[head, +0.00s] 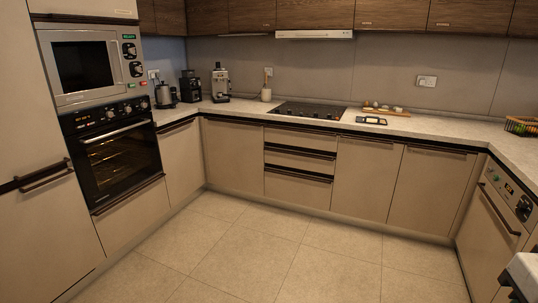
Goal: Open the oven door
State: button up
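The oven (113,147) is built into the tall cabinet at the left, below a silver microwave (85,66). Its black door (124,163) looks shut, with dark glass and a lit interior with racks. A light bar handle (115,132) runs across the top of the door. Knobs and a small lit display sit on the panel above it. A pale part of my own body shows at the lower right edge. My gripper cannot be made out in this view.
The tiled floor (255,250) in front of the oven and between the counters is clear. Drawers (299,159) and cabinets line the back. A front-panel appliance (493,225) stands at the right. A kettle (165,95) and coffee machines sit on the counter.

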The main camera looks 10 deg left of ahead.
aim_at(76, 143)
jog(key=u, duration=0.25)
jog(key=i, duration=0.9)
jog(key=u, duration=0.8)
jog(key=i, duration=0.9)
jog(key=u, duration=0.35)
jog(key=i, duration=2.15)
